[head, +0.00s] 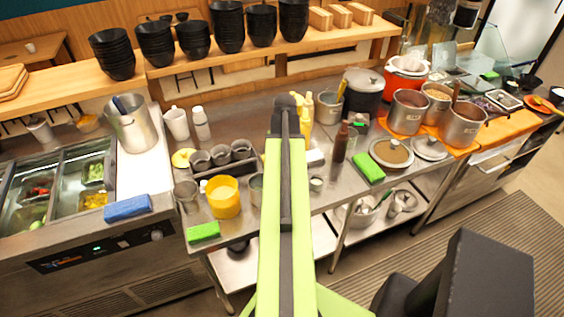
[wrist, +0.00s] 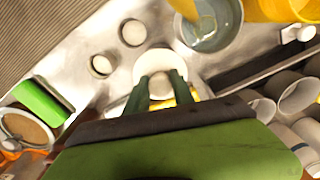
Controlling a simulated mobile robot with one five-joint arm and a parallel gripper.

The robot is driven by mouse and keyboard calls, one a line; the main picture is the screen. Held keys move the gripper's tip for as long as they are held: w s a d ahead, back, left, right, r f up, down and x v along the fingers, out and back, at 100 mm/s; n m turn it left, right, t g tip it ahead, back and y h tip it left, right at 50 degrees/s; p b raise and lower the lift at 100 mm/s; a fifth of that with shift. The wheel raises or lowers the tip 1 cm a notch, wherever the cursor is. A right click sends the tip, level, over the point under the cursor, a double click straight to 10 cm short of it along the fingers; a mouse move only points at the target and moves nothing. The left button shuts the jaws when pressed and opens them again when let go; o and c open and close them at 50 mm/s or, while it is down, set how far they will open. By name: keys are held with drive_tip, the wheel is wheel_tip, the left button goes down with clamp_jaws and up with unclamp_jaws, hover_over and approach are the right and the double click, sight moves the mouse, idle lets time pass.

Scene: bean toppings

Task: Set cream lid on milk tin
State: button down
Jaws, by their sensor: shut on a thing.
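My gripper (wrist: 157,82) is shut on a round cream lid (wrist: 150,58) in the wrist view. The lid is pale and disc-shaped, with the two dark green fingertips closed at its middle. An open grey tin (wrist: 220,40), which looks like the milk tin, stands just beyond the lid to the upper right; some yellow shows inside it. The lid is apart from the tin's opening in the picture; its height above the counter is hard to tell. In the head view the tin (head: 256,190) is partly behind my arm, and my arm hides the fingers and lid.
A yellow pot (head: 223,198) stands close beside the tin. A rack of grey cups (head: 222,158) is behind it. A small jar (head: 316,184), a brown bottle (head: 341,143) and a green sponge (head: 368,168) are to the right. Another green sponge (head: 203,232) lies near the front edge.

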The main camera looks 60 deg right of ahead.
drive_tip(key=shift+f+b, duration=0.7)
drive_tip(key=shift+r, duration=0.15)
drive_tip(key=c, duration=1)
unclamp_jaws()
drive_tip(key=shift+o, duration=0.8)
drive_tip(key=o, duration=0.3)
